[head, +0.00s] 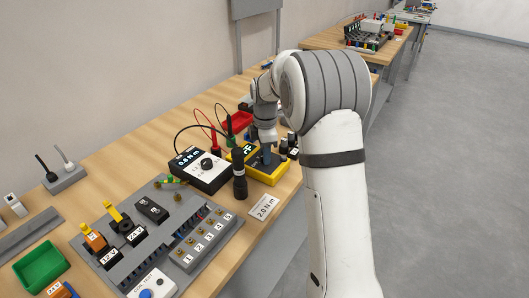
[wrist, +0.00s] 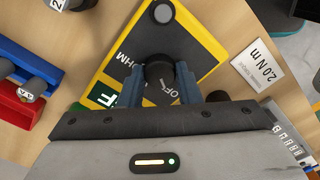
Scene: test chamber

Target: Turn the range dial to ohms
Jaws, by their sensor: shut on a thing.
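The yellow-edged meter (head: 270,176) with a dark face lies on the bench, right of the black "0.8 N m" box in the head view. It fills the middle of the wrist view (wrist: 205,45). Its black range dial (wrist: 160,72) sits between the blue fingers of my gripper (wrist: 160,80), which is shut on it. An "OHM" label (wrist: 125,50) shows left of the dial and an "OFF" label (wrist: 167,90) below it, partly covered. I cannot tell where the dial's pointer is. Part of the meter's green-lit display shows left of my gripper. In the head view my gripper (head: 265,155) hides the dial.
A black upright cylinder (head: 239,175) stands close left of the meter, beside the torque box (head: 200,170). A "2.0 N m" card (head: 264,207) lies in front. Red and blue holders (wrist: 22,92) are at the wrist view's left. A terminal fixture (head: 165,235) fills the near bench.

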